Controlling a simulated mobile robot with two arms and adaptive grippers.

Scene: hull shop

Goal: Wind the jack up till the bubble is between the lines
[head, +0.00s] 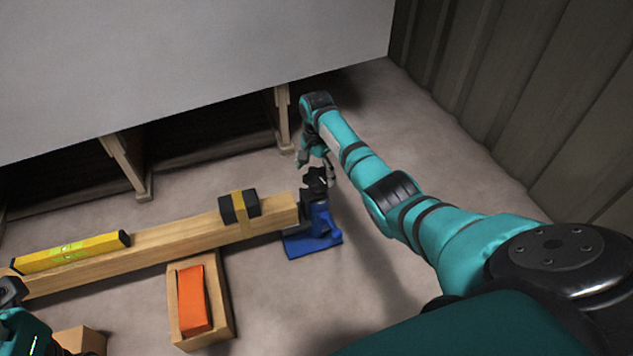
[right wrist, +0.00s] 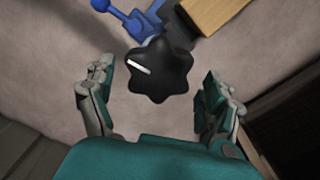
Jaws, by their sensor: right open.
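A blue jack (head: 313,238) stands on the floor at the right end of a long wooden beam (head: 180,239). Its black star-shaped knob (head: 316,181) also shows in the right wrist view (right wrist: 160,72), with a white mark on it. My right gripper (head: 318,160) is open, its fingers either side of the knob with gaps; I see no contact. A yellow spirit level (head: 72,252) lies on the beam's left part. Its greenish vial is too small to read the bubble. Part of my left arm shows at the lower left edge; its jaws cannot be made out.
A black block with a yellow strap (head: 239,207) sits on the beam near the jack. A wooden tray (head: 227,318) with an orange piece (head: 193,298) lies in front. A wooden block (head: 82,340) is at lower left. A large grey hull (head: 180,60) on wooden props (head: 283,118) overhangs behind.

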